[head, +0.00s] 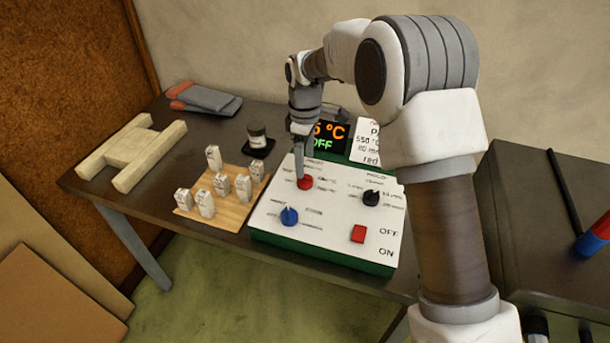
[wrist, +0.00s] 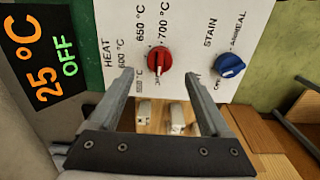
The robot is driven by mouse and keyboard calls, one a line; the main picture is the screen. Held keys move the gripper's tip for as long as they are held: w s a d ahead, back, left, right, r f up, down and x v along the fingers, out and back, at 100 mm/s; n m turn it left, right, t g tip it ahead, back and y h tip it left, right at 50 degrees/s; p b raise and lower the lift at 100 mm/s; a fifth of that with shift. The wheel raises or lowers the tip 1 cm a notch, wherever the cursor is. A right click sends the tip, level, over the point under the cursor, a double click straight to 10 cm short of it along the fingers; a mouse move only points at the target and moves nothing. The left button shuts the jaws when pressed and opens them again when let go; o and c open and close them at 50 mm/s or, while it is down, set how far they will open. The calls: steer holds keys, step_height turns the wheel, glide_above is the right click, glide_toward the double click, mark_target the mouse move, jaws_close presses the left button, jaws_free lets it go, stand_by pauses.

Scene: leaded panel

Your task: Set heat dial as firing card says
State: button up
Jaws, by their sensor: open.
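The red heat dial (head: 304,183) sits on the white top of the control box (head: 325,215). In the wrist view the red dial (wrist: 158,59) is beside the word HEAT, with 600, 650 and 700 °C marks around it. A white line on it points toward the bottom of that picture; the label there is hard to read. My gripper (head: 301,165) is open at the dial; in the wrist view the gripper's (wrist: 158,75) fingertips lie either side of it, and contact is unclear. The firing card (head: 368,140), partly behind my arm, seems to read 550 °C.
The display (wrist: 40,50) reads 25 °C OFF. A blue dial (head: 289,216), a black knob (head: 371,198) and a red switch (head: 358,234) share the panel.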

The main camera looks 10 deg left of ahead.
mark_target(305, 176)
step_height(305, 176, down, 6)
stand_by(0.4)
jaws_close()
stand_by(0.4)
steer(key=m, duration=0.4)
steer(key=shift+m+b, duration=0.3)
steer(key=shift+m, duration=2.1)
